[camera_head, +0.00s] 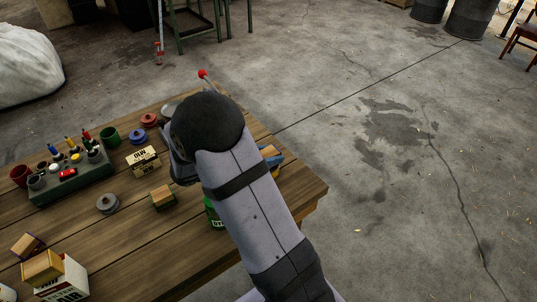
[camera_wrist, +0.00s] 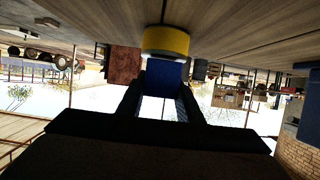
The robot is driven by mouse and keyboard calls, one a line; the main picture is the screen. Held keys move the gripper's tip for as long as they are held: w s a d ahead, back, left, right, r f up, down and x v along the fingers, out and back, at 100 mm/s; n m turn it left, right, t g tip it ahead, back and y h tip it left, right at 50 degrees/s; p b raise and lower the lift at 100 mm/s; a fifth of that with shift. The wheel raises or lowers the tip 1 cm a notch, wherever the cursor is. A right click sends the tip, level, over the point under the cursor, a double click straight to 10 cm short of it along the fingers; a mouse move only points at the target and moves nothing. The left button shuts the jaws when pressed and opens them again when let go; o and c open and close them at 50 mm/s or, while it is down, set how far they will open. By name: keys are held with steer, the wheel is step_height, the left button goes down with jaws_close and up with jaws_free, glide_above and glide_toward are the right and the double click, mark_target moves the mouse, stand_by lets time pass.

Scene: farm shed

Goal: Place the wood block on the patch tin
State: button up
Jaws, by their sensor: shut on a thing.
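In the head view my gripper (camera_head: 180,165) is low over the table, mostly hidden behind my arm. In the wrist view my gripper (camera_wrist: 164,88) is shut on a blue thing (camera_wrist: 163,74), with a yellow round thing (camera_wrist: 166,41) just beyond it. I cannot tell if they are one object. Several tan wood blocks show: one on the white and red lettered box (camera_head: 72,280) at front left, this block (camera_head: 43,267) sitting tilted; another (camera_head: 28,244) behind it; another (camera_head: 162,195) with a green base mid-table. I cannot read which container is the patch tin.
A green tool rack (camera_head: 70,180) with several tools stands at left. A lettered cream box (camera_head: 143,160), a grey disc (camera_head: 108,203), a red spool (camera_head: 149,120), a blue spool (camera_head: 138,136) and a green can (camera_head: 213,213) are near my arm. Bare wood (camera_head: 150,245) lies front centre.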

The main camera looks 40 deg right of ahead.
steer(key=shift+f, duration=0.2)
steer(key=o, duration=1)
steer(key=shift+o, duration=0.2)
steer(key=shift+r, duration=0.1)
steer(key=shift+a+r, duration=0.1)
steer(key=shift+a, duration=0.15)
steer(key=b+v, duration=0.2)
steer(key=v, duration=0.9)
steer(key=shift+a, duration=0.25)
steer(key=shift+r, duration=0.2)
